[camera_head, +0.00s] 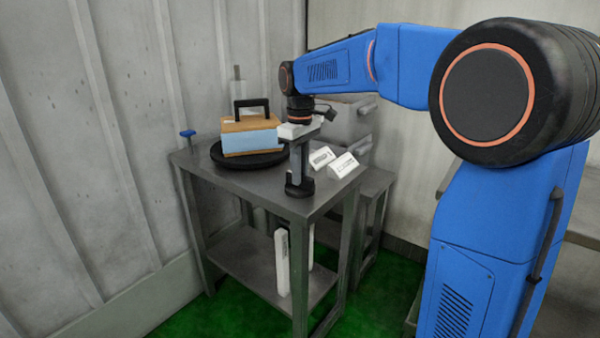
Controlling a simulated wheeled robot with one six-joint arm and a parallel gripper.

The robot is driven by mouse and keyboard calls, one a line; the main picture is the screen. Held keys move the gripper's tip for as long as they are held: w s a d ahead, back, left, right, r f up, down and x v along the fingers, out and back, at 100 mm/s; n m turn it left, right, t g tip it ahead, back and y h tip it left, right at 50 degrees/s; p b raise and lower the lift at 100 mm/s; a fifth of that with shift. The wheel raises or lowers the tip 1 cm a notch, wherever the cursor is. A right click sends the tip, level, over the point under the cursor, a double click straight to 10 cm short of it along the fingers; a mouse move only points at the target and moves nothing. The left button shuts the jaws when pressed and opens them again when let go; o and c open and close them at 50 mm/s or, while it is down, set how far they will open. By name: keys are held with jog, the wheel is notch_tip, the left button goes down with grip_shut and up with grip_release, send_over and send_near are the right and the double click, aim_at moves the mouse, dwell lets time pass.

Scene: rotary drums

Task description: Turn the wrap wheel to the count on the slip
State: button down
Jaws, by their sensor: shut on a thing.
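My gripper (298,178) points straight down near the front right of a grey metal table. It is shut on a small black round piece (300,191) at the table top, which looks like the wrap wheel; the fingers hide much of it. Behind and to the left, a black turntable (219,158) carries an orange and light blue box (252,141) with a black handle. Two white tilted cards stand right of my gripper, one farther back (321,156) and one nearer (343,165). Their dark print is too small to read, and I cannot tell which is the slip.
The grey table (262,190) has a lower shelf. A blue-topped knob (187,134) stands at its left edge. Grey boxes (347,122) are stacked behind the cards. A ribbed wall closes off the left.

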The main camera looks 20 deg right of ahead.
jog(key=c, duration=1.6)
grip_release()
jog(key=shift+c, duration=0.2)
notch_tip(320, 180, up, 17)
jog(key=shift+r, duration=0.2)
jog(key=s+d+f+m+t, duration=0.1)
jog(key=s+d+f+m, duration=0.1)
jog(key=s+f, duration=0.7)
jog(key=s+d+f+m+t, duration=0.2)
jog(key=s+f+m, duration=0.1)
jog(key=s+f, duration=0.6)
jog(key=s+d+f+m+t, duration=0.1)
jog(key=s+d+f+m, duration=0.1)
jog(key=s+f, duration=0.7)
jog(key=s+d, duration=0.1)
jog(key=s, duration=0.5)
jog(key=shift+f+m+t, duration=0.3)
jog(key=shift+t, duration=0.1)
